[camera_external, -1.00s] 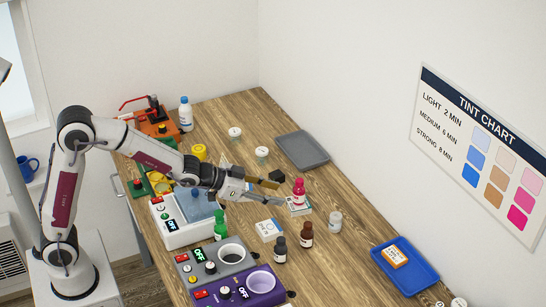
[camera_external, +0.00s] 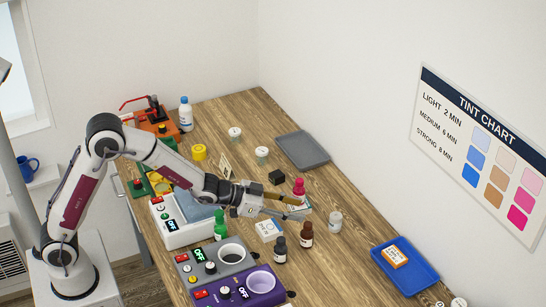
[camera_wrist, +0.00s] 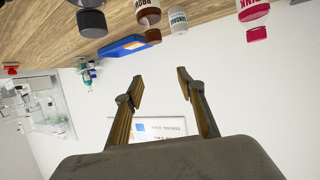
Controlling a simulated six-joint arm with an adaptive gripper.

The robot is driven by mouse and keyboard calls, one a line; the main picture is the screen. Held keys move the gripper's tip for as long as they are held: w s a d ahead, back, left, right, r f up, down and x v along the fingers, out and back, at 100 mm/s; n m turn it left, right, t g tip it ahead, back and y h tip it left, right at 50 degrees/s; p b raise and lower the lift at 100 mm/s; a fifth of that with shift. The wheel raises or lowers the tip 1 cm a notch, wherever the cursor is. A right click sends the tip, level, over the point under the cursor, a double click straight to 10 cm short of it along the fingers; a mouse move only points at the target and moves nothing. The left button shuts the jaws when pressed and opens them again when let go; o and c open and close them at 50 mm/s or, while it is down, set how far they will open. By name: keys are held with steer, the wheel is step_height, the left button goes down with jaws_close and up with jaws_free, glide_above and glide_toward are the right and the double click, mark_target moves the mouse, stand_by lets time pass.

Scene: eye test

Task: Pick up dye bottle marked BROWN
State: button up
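The dye bottle marked BROWN (camera_external: 306,236) is a dark red-brown bottle standing upright on the wooden table in the external view. In the wrist view, which is upside down, the BROWN bottle (camera_wrist: 148,11) shows at the top edge with its label partly cut off. My gripper (camera_external: 287,206) is above the table, up and slightly left of the bottle in the external picture, apart from it. In the wrist view my gripper (camera_wrist: 161,86) has its two fingers spread with nothing between them.
A pink bottle (camera_external: 298,188) is just behind my fingers. A small white box (camera_external: 268,230) lies nearby. A blue tray (camera_external: 412,272) is farther right.

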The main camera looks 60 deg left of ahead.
mark_target(307, 227)
steer(key=shift+f, duration=2.75)
steer(key=shift+f+x, duration=0.2)
steer(key=shift+x, duration=1.15)
steer(key=shift+f+x, duration=0.25)
steer(key=shift+x, duration=1.1)
steer(key=shift+s, duration=0.2)
steer(key=shift+a, duration=0.1)
jaws_close()
